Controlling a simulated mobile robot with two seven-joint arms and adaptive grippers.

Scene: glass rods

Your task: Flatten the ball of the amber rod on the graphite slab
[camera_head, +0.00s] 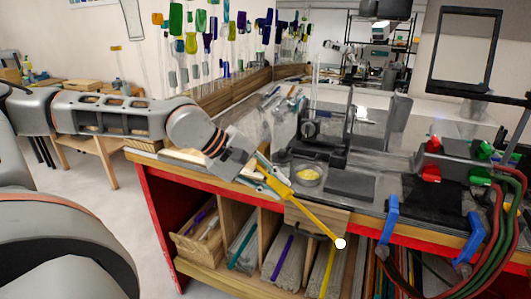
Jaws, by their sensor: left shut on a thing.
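My left gripper (268,178) reaches in from the left and is shut on the amber rod (312,212), near its upper end. The rod slants down to the right, in front of the bench's front edge. Its ball (340,243) shows as a bright, whitish round blob at the low end, clear of the slab. A flat dark slab (350,185), which looks like the graphite slab, lies on the bench top behind and above the ball in the picture. My right gripper is not in view.
A bowl with yellow content (307,174) stands left of the slab. A dark burner-like device (310,128) stands behind it. Blue clamps (391,217), red and green valves and hoses crowd the right. Shelf bins with rods (283,258) lie below the bench edge.

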